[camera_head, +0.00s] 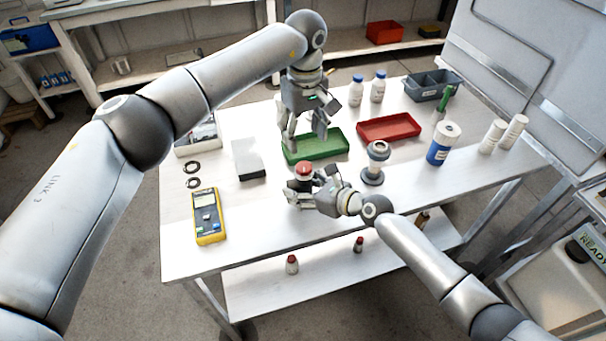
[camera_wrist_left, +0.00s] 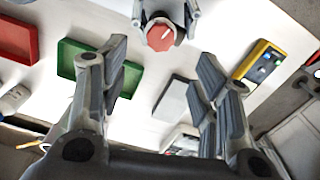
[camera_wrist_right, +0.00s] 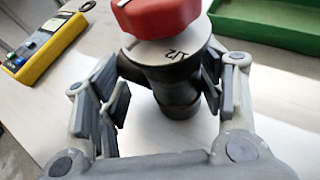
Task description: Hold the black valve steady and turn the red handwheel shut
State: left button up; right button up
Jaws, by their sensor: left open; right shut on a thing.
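The black valve (camera_wrist_right: 172,88) stands upright on the white table, with a pale marked disc under its red handwheel (camera_wrist_right: 160,14). The handwheel also shows in the head view (camera_head: 304,168) and from above in the left wrist view (camera_wrist_left: 161,36), with a light line on its top. My right gripper (camera_head: 312,190) is shut on the valve body, one finger on each side below the disc. My left gripper (camera_head: 305,138) is open and empty, pointing down, above and behind the handwheel and apart from it. The valve body is mostly hidden in the head view.
A green tray (camera_head: 330,149) and a red tray (camera_head: 404,129) lie behind the valve. A grey metal fitting (camera_head: 376,163) stands to its right. A black-and-white box (camera_head: 249,160) and a yellow meter (camera_head: 209,220) lie to its left. The table's front edge is clear.

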aim_at(304, 166)
pick_arm(q)
notch_tip(304, 166, down, 10)
jog(key=n, duration=3.2)
jog(key=shift+a+r+n, duration=0.1)
jog(key=shift+n, duration=0.2)
